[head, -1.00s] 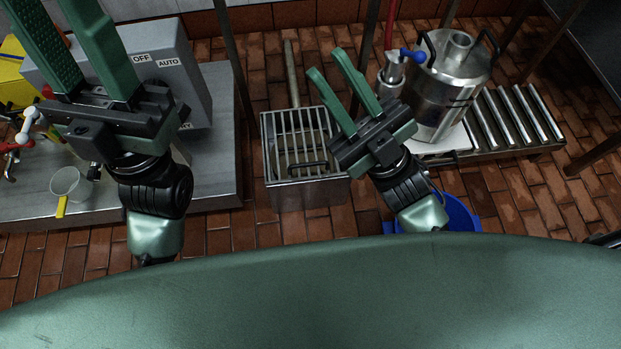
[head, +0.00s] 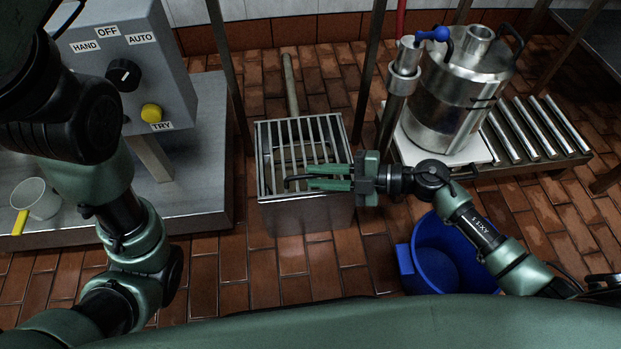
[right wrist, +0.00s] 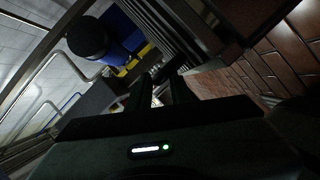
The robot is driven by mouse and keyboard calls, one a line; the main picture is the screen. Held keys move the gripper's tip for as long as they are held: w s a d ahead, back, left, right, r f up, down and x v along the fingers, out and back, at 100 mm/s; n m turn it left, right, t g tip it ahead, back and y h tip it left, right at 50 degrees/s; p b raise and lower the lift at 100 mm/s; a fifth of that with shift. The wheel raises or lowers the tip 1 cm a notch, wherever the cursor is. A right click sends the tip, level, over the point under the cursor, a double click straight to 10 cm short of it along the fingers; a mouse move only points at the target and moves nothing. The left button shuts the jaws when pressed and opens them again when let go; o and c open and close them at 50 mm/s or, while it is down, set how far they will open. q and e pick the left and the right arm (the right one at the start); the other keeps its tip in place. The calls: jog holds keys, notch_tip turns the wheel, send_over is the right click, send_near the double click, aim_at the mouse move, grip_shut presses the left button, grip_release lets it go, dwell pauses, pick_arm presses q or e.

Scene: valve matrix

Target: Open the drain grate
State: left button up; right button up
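The drain grate (head: 320,130) is a panel of metal bars lying flat on top of a metal drain box (head: 300,215) in the middle of the head view. Its dark handle (head: 293,182) sits near the front edge. My right gripper (head: 309,177) points left over the front of the grate, its two fingers apart around or just above the handle line; I cannot tell if they touch it. In the right wrist view, the fingers (right wrist: 160,85) are dark, with a gap between them, near the bars. My left gripper is out of the head view; only its arm shows at left.
A steel vessel (head: 462,95) and rollers (head: 535,130) are at right. A blue bucket (head: 445,262) stands near my right arm.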

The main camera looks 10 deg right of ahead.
jog(key=shift+b+x, duration=0.3)
jog(key=shift+x, duration=0.8)
grip_shut()
jog(key=shift+r, duration=0.1)
dwell(0.6)
